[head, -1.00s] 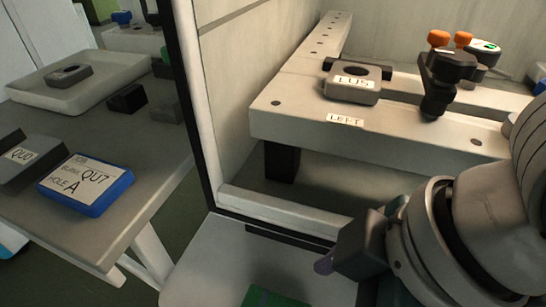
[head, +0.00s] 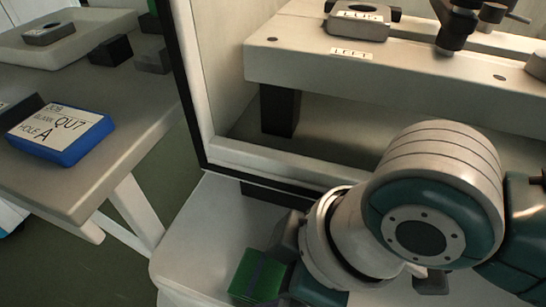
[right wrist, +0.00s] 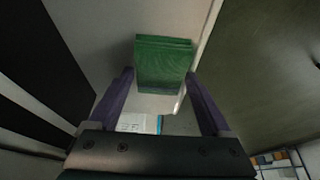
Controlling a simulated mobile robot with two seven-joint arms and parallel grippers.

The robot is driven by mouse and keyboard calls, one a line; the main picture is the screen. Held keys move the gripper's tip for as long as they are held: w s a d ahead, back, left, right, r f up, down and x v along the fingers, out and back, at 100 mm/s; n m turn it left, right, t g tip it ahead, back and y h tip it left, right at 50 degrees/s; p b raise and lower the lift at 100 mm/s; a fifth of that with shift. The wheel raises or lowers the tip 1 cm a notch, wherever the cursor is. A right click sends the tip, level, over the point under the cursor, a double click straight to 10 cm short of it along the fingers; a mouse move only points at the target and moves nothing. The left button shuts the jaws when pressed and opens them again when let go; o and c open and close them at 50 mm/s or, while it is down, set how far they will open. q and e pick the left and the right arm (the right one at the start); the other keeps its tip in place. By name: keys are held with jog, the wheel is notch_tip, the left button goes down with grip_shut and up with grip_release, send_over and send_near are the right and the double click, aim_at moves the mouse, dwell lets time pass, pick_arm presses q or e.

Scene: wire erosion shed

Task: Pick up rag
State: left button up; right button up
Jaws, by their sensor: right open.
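The rag (head: 246,272) is a folded green cloth on the pale ledge at the bottom of the head view. It also shows as a green stack (right wrist: 163,60) in the upper middle of the right wrist view. My right gripper (right wrist: 160,80) is open, its two purple fingers apart. In the right wrist view the fingertips appear on either side of the rag's near part; contact cannot be told. In the head view my right gripper and arm reach down beside the rag and hide its right side. My left gripper is not in view.
A machine bed (head: 375,68) marked LEFT stands above and behind the ledge (head: 200,235), with a dark frame edge between. A table (head: 100,185) at left holds a blue block (head: 65,135) labelled QU7 and a tray (head: 50,52). An open gap separates table and ledge.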

aim_at(276, 280)
dwell(0.3)
jog(key=c, duration=1)
notch_tip(276, 280, up, 20)
jog(key=p, duration=0.6)
